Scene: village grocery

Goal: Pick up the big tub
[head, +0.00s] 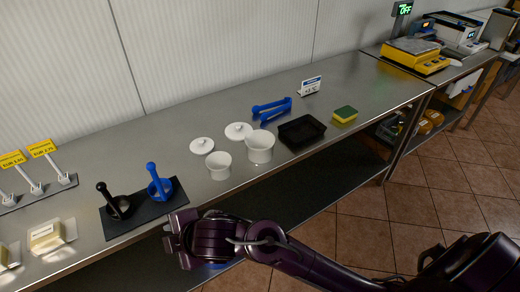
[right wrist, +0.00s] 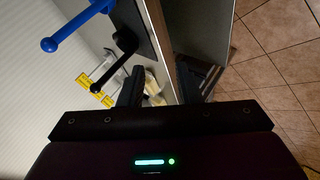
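The big tub (head: 260,150) is a white, open-topped round tub standing upright on the steel counter. A smaller white tub (head: 218,168) stands to its left, a small gap apart. Two white lids with knobs, one larger (head: 238,131) and one smaller (head: 202,146), lie behind the tubs. My right gripper (head: 178,238) is at the counter's front edge, left of and nearer than both tubs. In the right wrist view its two fingers (right wrist: 162,84) are apart with nothing held between them. The tubs do not show in that view. My left gripper is not in view.
A black mat (head: 145,213) with a black and a blue scoop in cups lies close to my right gripper. The counter front before the tubs is clear.

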